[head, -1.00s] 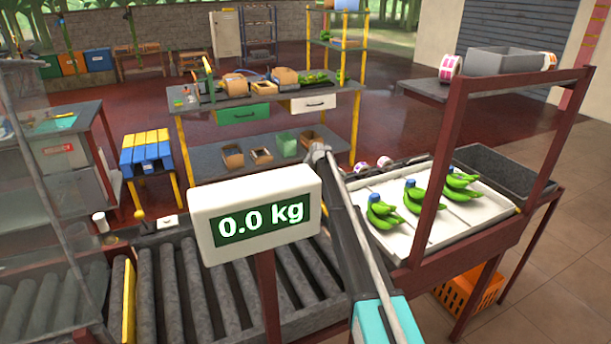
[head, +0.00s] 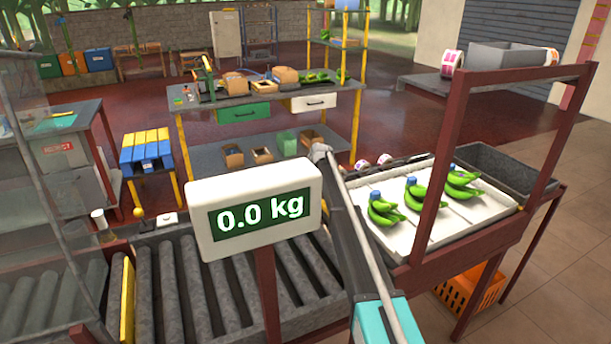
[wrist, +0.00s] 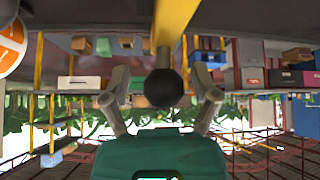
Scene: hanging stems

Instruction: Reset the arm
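The wrist view looks upside down. In it my gripper (wrist: 162,94) shows two grey fingers spread wide apart, with the green gripper body below them. A dark round knob (wrist: 163,88) at the end of a yellow bar (wrist: 173,25) shows between the fingers. I cannot tell how far away it is, and no finger visibly touches it. In the head view my arm, grey with a teal part, rises from the bottom right of centre beside the white scale display (head: 255,210), which reads 0.0 kg. My gripper's fingers are not clearly visible there.
Several green banana clusters (head: 422,193) lie on a white tray (head: 440,228) at the right, behind a dark red frame (head: 448,170). A roller conveyor (head: 195,290) runs at the front left. A workbench (head: 265,95) with boxes stands behind. An orange crate (head: 470,292) is under the tray stand.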

